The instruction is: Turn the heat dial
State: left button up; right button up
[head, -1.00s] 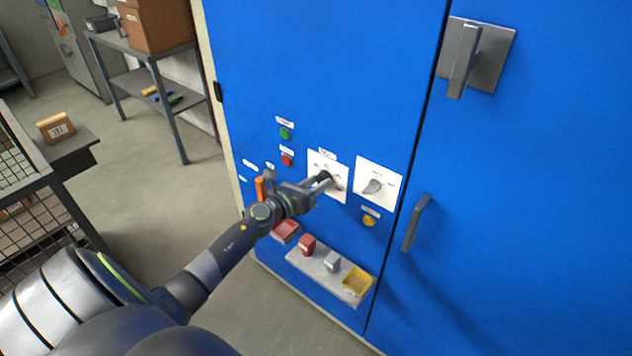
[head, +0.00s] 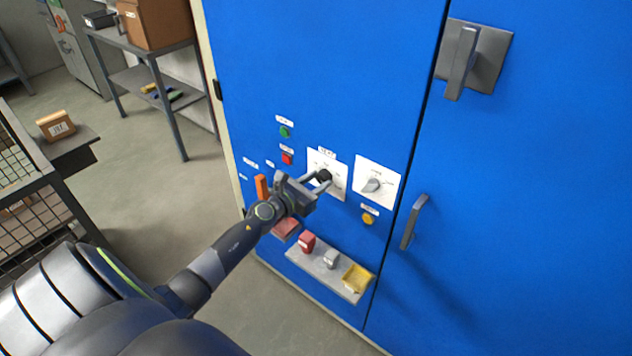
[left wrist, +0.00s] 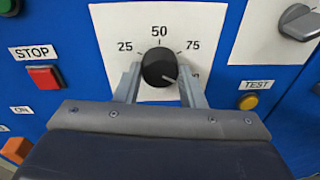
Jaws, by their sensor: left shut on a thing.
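The heat dial is a round black knob (left wrist: 159,67) on a white plate (left wrist: 112,22) marked 25, 50 and 75. Its white pointer line points to the lower right, below the 75 in the left wrist view. Other marks on the plate may be hidden by my fingers. My left gripper (left wrist: 160,82) has one finger on each side of the knob and is shut on it. In the head view the left gripper (head: 323,182) reaches the dial (head: 324,176) from the lower left. My right gripper is not in view.
A grey selector knob (head: 372,185) sits right of the dial. A red STOP button (left wrist: 44,77) is to its left and a yellow TEST button (left wrist: 248,102) to its lower right. A shelf with small boxes (head: 329,266) juts out below. A door handle (head: 414,222) stands further right.

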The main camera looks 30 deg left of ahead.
pick_arm(q)
jog(key=shift+f, duration=0.15)
jog(key=o, duration=1)
jog(key=s+a+r+b, duration=0.2)
jog(key=s, duration=1.5)
jog(key=shift+a, duration=0.15)
